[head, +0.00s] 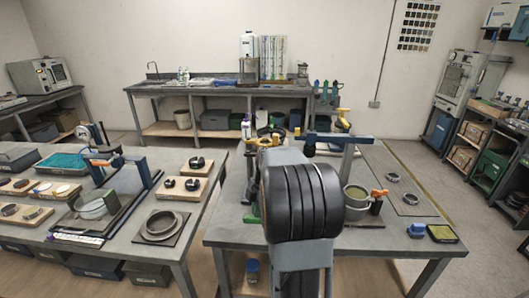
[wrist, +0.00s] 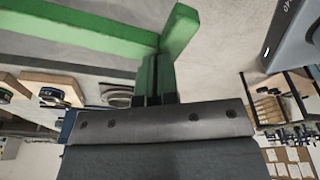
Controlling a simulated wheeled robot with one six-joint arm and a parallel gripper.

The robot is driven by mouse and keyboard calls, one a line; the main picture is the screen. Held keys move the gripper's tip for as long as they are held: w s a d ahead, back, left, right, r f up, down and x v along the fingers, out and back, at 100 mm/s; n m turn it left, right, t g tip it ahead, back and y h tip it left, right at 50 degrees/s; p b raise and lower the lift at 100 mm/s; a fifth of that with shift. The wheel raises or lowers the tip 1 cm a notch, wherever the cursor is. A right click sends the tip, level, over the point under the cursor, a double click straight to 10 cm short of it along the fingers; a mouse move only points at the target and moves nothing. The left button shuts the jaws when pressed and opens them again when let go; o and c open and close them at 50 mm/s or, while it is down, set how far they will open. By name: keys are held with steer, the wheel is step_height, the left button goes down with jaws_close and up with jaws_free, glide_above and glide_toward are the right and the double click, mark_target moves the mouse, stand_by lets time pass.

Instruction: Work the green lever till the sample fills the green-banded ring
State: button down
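The green lever (wrist: 80,30) shows large in the wrist view as a long green bar with a shorter upright green piece (wrist: 181,30) at its right end. My gripper (wrist: 157,78) is right at that upright piece, its narrow dark fingers overlapping it; I cannot tell whether they grip it. In the head view my own dark arm covers the middle of the right table and hides the gripper and most of the lever's device. A small green part (head: 252,216) shows just left of my arm. I cannot make out a green-banded ring or the sample.
Right of my arm, a blue-armed stand (head: 340,138) rises over a grey cup (head: 357,197) with an orange-handled tool (head: 378,197) beside it. The left table (head: 118,240) holds trays and rings; an aisle separates the tables.

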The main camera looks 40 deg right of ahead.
step_height(320, 180, up, 14)
steer(key=w+d+p, duration=0.1)
steer(key=p, duration=0.9)
steer(key=shift+w+d, duration=0.25)
stand_by(0.6)
steer(key=s+a+r+m+t+h, duration=0.1)
steer(key=s+a+m+t, duration=0.1)
steer(key=s+a+m, duration=0.4)
steer(key=s+a+r+m+t+h, duration=0.1)
steer(key=s+a+m, duration=0.5)
steer(key=a, duration=0.9)
steer(key=r+m+t, duration=0.1)
steer(key=m, duration=0.2)
steer(key=shift+s, duration=0.4)
steer(key=shift+a+r, duration=0.1)
